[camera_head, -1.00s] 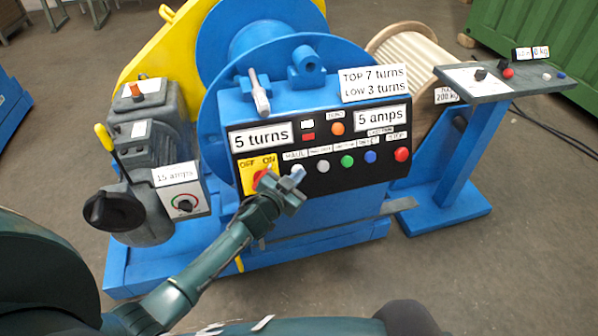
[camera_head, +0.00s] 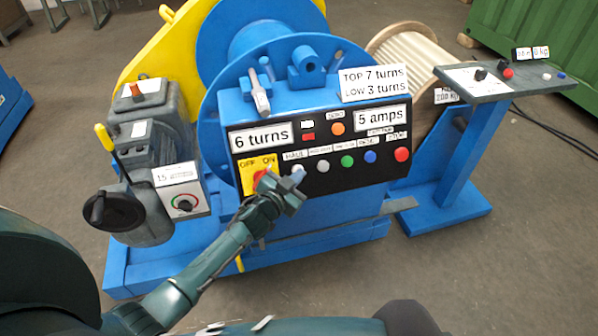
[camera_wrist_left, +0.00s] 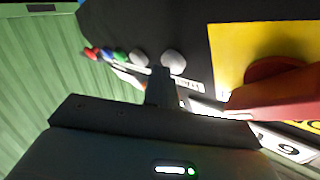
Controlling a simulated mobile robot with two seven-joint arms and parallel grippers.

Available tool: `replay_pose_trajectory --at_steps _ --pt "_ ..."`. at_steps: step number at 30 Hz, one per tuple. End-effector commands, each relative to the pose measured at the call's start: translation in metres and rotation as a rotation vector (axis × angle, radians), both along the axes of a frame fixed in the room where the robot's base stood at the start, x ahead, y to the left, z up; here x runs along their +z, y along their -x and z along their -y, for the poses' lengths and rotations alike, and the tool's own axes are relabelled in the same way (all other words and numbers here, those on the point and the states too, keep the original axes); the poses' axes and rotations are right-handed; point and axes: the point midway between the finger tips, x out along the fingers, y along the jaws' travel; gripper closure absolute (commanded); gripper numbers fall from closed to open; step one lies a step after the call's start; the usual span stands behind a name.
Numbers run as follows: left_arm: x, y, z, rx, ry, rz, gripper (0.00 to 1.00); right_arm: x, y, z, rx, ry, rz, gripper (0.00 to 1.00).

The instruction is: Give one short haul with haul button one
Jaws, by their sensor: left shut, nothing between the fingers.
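The black control panel (camera_head: 320,175) on the blue winch carries a row of buttons. The white button under the HAUL label (camera_head: 298,169) is at its left end, just right of the yellow OFF/ON plate with a red switch (camera_head: 262,180). My left gripper (camera_head: 294,184) is shut and empty, with its tip just below this button. In the left wrist view two pale grey buttons show beyond the fingers (camera_wrist_left: 160,85); whether the tip touches one cannot be told. The displays read 6 turns (camera_head: 262,137) and 5 amps (camera_head: 381,117). My right gripper is not in view.
Green, blue and red buttons (camera_head: 401,154) continue to the right. A lever (camera_head: 259,95) stands on top of the panel. A grey motor with a dial box (camera_head: 183,190) is at left. A blue stand with a small console (camera_head: 490,85) is at right.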

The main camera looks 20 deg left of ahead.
Motion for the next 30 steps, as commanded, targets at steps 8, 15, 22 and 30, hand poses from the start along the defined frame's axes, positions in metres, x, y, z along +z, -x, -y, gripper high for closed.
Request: replay_pose_trajectory --at_steps 8,15,22,30 --pt "0.000 0.000 -0.001 0.002 -0.001 -0.001 1.00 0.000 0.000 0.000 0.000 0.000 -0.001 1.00" --pt "0.000 0.000 -0.001 0.002 -0.001 -0.001 1.00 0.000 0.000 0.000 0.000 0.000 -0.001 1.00" --pt "0.001 0.001 0.000 0.002 -0.001 -0.002 1.00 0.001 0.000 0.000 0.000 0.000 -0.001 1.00" --pt "0.008 0.010 0.006 0.000 0.001 -0.001 1.00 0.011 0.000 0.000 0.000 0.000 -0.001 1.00"
